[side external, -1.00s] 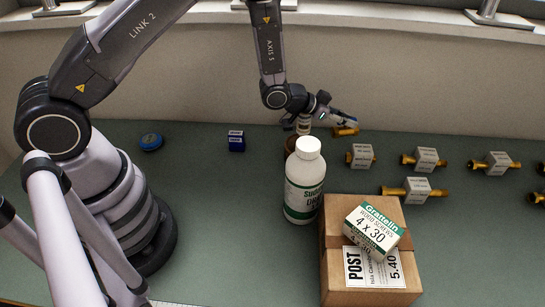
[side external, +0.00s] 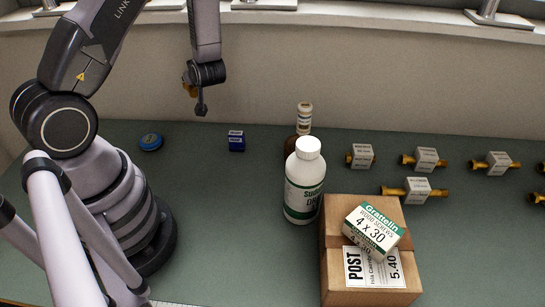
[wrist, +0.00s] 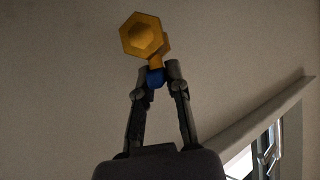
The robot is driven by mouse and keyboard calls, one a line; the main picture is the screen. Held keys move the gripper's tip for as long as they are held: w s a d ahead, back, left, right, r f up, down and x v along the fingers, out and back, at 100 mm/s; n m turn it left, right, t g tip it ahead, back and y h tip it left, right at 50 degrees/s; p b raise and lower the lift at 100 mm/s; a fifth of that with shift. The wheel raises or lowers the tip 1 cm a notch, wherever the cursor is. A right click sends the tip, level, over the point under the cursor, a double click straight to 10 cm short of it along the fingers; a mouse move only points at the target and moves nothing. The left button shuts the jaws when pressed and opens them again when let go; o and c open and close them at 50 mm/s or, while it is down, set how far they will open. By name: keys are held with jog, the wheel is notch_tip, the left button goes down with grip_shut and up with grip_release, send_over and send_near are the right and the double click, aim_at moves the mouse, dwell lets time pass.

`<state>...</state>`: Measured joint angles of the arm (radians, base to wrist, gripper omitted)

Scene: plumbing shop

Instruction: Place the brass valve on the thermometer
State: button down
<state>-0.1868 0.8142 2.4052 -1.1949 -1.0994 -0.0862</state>
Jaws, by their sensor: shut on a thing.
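The brass valve (wrist: 142,37) is in my gripper (wrist: 155,78), at the top of the wrist view. Its hexagonal brass end faces the camera, and a blue part sits between the fingertips. In the side external view, my gripper is high above the back left of the bench, mostly hidden by my wrist. A bit of the brass valve (side external: 187,91) shows there at its left. I cannot pick out the thermometer for certain in either view.
A blue round item (side external: 151,142) and a small blue box (side external: 236,141) lie at the back left. A brown bottle (side external: 304,120), a white bottle (side external: 305,190) and a carton (side external: 340,285) bearing a screw box (side external: 372,229) stand mid-bench. Labelled brass fittings (side external: 425,159) lie right.

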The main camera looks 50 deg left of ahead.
jog(key=s+a+f+n+g+h, duration=0.1)
jog(key=s+a+f+n+g, duration=0.1)
jog(key=s+n+g, duration=0.4)
jog(key=s+a+f+n+g+h, duration=0.1)
jog(key=s+a+n+g+h, duration=0.2)
jog(key=s, duration=0.5)
jog(key=n+g, duration=0.1)
send_over(150, 139)
jog(key=shift+y, duration=0.4)
notch_tip(150, 139, down, 8)
jog(key=shift+a+f, duration=0.1)
jog(key=shift+f, duration=0.1)
jog(key=shift+f, duration=0.15)
jog(key=c, duration=1.1)
grip_release()
